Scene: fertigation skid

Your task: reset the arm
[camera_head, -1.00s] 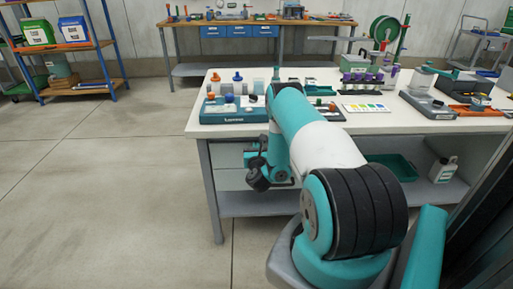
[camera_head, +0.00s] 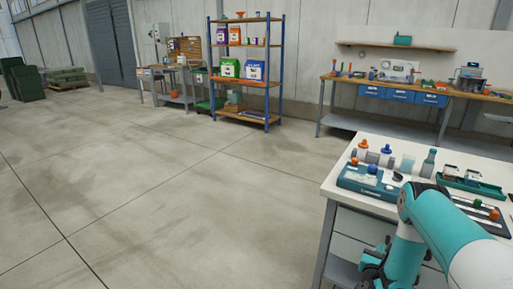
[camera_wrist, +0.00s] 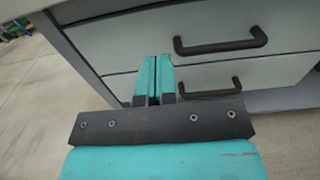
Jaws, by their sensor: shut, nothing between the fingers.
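My gripper (camera_wrist: 154,78) shows in the wrist view as two teal fingers pressed together, shut with nothing between them. It points at the front of a pale drawer unit (camera_wrist: 225,75) with two dark handles, under the white-topped bench. Whether the fingertips touch the drawer front cannot be told. The gripper end is a dark, partly cut-off shape at the bottom edge there.
A blue-framed shelf (camera_head: 245,85) and a wooden workbench (camera_head: 420,95) with blue drawers stand behind. The concrete floor at left is wide and clear.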

